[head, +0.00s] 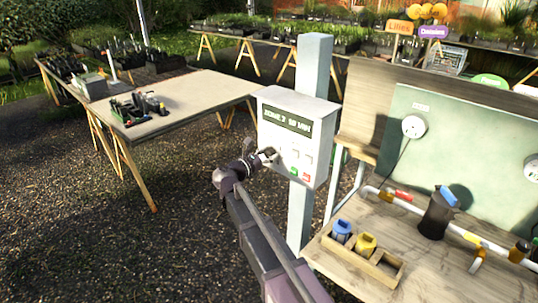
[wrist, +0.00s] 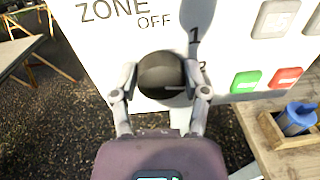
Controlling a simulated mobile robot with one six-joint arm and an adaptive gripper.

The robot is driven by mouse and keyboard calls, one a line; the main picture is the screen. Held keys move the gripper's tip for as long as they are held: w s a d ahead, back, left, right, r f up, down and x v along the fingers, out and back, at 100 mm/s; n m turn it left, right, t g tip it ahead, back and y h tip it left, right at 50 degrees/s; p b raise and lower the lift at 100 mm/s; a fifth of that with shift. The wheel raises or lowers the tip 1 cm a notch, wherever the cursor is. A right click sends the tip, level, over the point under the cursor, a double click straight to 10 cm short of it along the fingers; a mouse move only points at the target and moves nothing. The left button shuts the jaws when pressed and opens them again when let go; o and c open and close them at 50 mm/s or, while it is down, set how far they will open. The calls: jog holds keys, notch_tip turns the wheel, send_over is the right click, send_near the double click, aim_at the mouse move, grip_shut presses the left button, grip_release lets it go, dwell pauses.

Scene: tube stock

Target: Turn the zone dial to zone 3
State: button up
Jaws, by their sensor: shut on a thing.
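The zone dial (wrist: 162,72) is a dark round knob on the white control box (head: 297,112), under the word ZONE. My gripper (wrist: 161,80) is shut on the dial, one finger on each side. In the head view my gripper (head: 264,157) is at the lower left of the box's front and covers the dial. In the wrist view OFF and 1 are readable, a 2 is partly behind the right finger, and no 3 shows. A pale mark on the dial points right. The box display (head: 287,122) reads ZONE, a digit I cannot read surely, and apparently 10 MIN.
A green button (wrist: 245,81) and a red button (wrist: 285,78) sit right of the dial, with grey buttons above. The box is on a grey post (head: 301,215). A wooden bench (head: 340,268) with a divided tray (head: 378,262) stands at right. Gravel lies left.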

jog(key=shift+d, duration=0.1)
jog(key=m, duration=0.9)
jog(key=shift+s+d+p, duration=0.1)
jog(key=shift+p, duration=0.2)
dwell(0.4)
jog(key=o, duration=1.1)
jog(key=shift+f, duration=0.1)
jog(key=shift+o, duration=0.2)
jog(key=shift+n, duration=0.3)
